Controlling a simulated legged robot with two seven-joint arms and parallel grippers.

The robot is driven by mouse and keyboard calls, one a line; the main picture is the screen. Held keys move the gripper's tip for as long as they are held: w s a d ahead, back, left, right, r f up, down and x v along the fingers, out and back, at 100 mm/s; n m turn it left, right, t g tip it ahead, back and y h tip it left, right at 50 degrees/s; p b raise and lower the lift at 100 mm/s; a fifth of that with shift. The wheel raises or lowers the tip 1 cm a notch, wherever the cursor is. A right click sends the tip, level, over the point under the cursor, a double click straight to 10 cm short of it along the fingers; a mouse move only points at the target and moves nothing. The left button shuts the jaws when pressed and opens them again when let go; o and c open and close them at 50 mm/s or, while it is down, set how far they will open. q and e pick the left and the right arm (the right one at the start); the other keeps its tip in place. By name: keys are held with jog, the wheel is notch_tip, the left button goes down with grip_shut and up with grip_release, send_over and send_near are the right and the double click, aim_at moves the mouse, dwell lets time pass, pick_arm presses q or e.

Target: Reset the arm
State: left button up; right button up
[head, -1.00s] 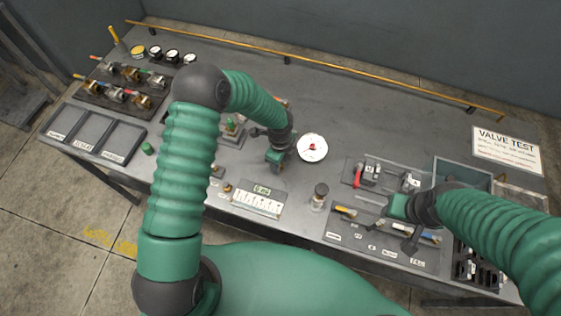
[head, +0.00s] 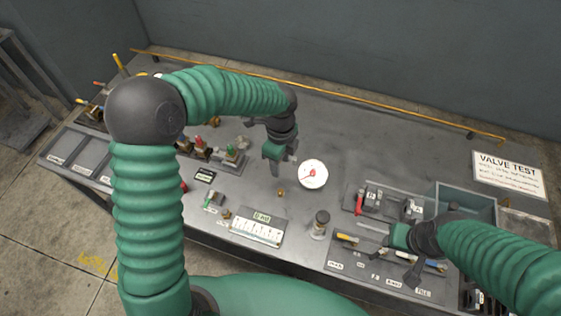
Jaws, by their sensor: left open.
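My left arm comes in from the left, bent at a dark elbow high over the bench. My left gripper (head: 279,158) is open and empty, pointing down above the bench (head: 350,120), just left of a round white dial with a red centre (head: 313,174). My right gripper (head: 398,240) hangs over the tool board (head: 348,262) at the right front; its fingers are partly hidden and I cannot tell whether they are open or shut.
A row of valves (head: 230,153) stands behind the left arm. A white gauge block (head: 257,228) and a small jar (head: 320,224) sit near the front edge. A grey bin (head: 466,202) and a valve test sign (head: 508,175) are at the right. The back middle is clear.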

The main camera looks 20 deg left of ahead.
dwell(0.4)
pick_arm(q)
jog(key=s+a+n+t+b, duration=0.1)
jog(key=s+a+n, duration=0.1)
jog(key=s+n, duration=0.5)
jog(key=s+a+n+t+b, duration=0.1)
jog(key=s+a+n, duration=0.2)
jog(key=s+n, duration=0.5)
jog(key=n, duration=0.5)
jog(key=shift+a+f+t, duration=0.15)
jog(key=shift+f+t, duration=0.05)
jog(key=shift+t, duration=0.1)
jog(key=shift+s, duration=0.1)
